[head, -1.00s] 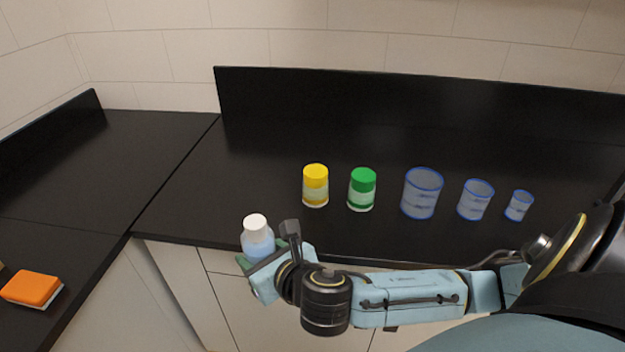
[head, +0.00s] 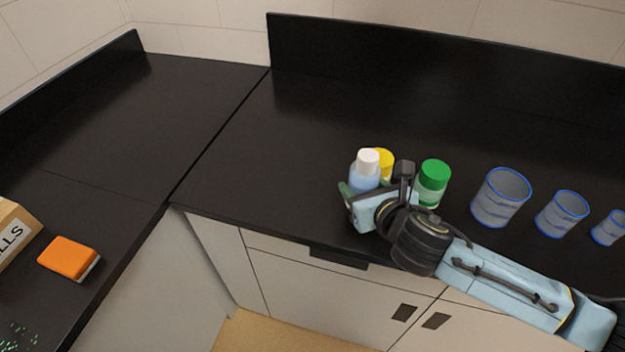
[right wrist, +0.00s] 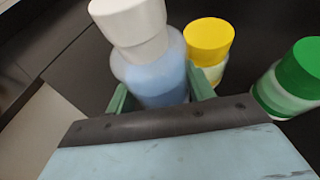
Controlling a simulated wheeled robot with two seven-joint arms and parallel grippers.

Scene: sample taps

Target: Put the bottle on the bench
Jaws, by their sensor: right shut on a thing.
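The bottle (head: 365,176) has a white cap and a pale blue body. My right gripper (head: 366,192) is shut on it and holds it upright at the front edge of the black bench (head: 290,150). In the right wrist view the bottle (right wrist: 155,75) stands between the green fingers of the gripper (right wrist: 160,98). The base of the bottle is hidden by the gripper, so I cannot tell whether it touches the bench. My left gripper is not in view.
A yellow-capped jar (right wrist: 207,45) stands close behind the bottle, with a green-capped jar (head: 433,180) to its right. Blue-rimmed beakers (head: 500,198) stand further right. An orange sponge (head: 68,257) and a box (head: 14,232) lie at left. The bench left of the bottle is clear.

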